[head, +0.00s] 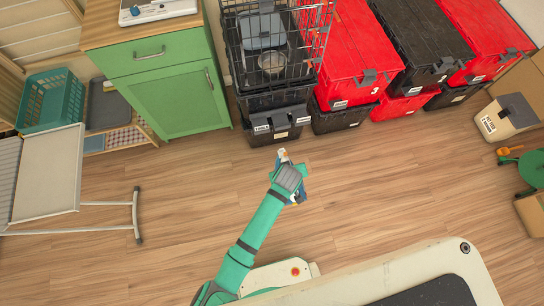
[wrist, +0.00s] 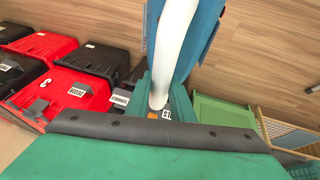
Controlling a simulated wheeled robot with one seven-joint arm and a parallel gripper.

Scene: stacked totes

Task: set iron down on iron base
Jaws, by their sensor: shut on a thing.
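My gripper (head: 288,176) is shut on the iron, held out in front of me over the open wood floor. In the wrist view the iron (wrist: 171,48) shows as a curved white handle with a blue body beside it. In the head view my gripper hides most of the iron, and only small white and blue parts show around it. A white object with dark and blue parts (head: 158,9), which may be the iron base, sits on the green cabinet's wooden top at the upper left, cut by the frame edge. The gripper is well apart from it.
The green cabinet (head: 165,85) stands at the upper left. A wire cage (head: 262,40) on a black tote is right of it, then stacked red and black totes (head: 345,50). A teal basket (head: 48,100) and a folding metal-legged piece (head: 50,175) stand left. The middle floor is clear.

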